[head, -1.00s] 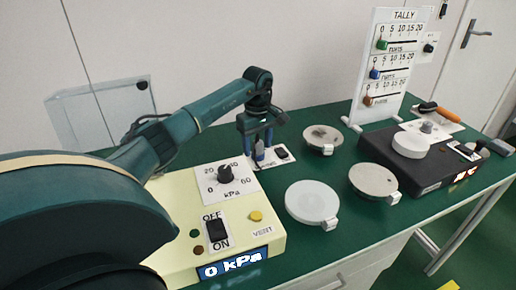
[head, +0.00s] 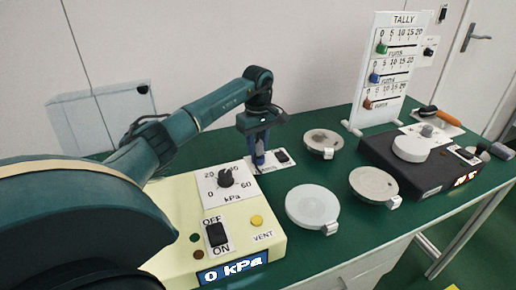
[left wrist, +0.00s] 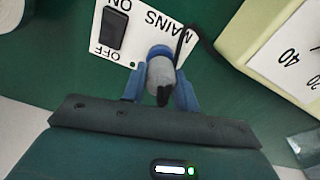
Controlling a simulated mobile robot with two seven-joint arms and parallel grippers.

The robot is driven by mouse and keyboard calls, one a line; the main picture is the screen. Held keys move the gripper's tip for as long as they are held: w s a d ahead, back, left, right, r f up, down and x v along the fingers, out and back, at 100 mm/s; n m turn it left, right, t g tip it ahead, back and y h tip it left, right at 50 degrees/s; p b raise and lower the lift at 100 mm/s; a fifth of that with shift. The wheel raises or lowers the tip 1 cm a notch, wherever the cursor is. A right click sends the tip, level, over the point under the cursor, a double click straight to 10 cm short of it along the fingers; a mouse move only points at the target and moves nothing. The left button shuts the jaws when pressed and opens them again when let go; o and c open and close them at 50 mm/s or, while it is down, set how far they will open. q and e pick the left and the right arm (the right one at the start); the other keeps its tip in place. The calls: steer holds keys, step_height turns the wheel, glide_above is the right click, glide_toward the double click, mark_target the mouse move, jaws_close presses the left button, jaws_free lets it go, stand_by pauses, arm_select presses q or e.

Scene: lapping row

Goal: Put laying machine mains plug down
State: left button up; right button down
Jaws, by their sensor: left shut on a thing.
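My left gripper (head: 259,157) points down over the white mains plate (head: 270,165) behind the cream machine. In the left wrist view its blue fingers (left wrist: 161,95) are shut on the mains plug (left wrist: 160,73), a grey body with a black end. A round blue part (left wrist: 158,50) shows at the plug's far end, over the edge of the mains plate (left wrist: 138,25). I cannot tell whether the plug touches the plate or sits in a socket. The cream laying machine (head: 180,205) reads 0 kPa. My right gripper is not in view.
A black mains switch (head: 282,156) is on the plate beside the gripper. A dark cable (left wrist: 187,28) runs close by the plug. Round pale discs (head: 312,205) lie to the right, before a black machine (head: 430,175). Green table (head: 300,172) is clear between them.

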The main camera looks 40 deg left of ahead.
mark_target(258, 142)
arm_select(q)
step_height(258, 142, up, 7)
steer(key=s+d+r+m+p, duration=0.1)
steer(key=s+d+m+p, duration=0.2)
steer(key=d+m+p, duration=0.45)
steer(key=shift+m, duration=0.75)
steer(key=d+f, duration=0.1)
steer(key=f, duration=0.1)
steer(key=d+f, duration=0.1)
steer(key=f, duration=0.1)
steer(key=d+f+b, duration=0.1)
steer(key=f, duration=0.1)
steer(key=shift+s+d, duration=0.1)
steer(key=shift+d, duration=0.25)
step_height(258, 142, down, 4)
steer(key=shift+f, duration=0.1)
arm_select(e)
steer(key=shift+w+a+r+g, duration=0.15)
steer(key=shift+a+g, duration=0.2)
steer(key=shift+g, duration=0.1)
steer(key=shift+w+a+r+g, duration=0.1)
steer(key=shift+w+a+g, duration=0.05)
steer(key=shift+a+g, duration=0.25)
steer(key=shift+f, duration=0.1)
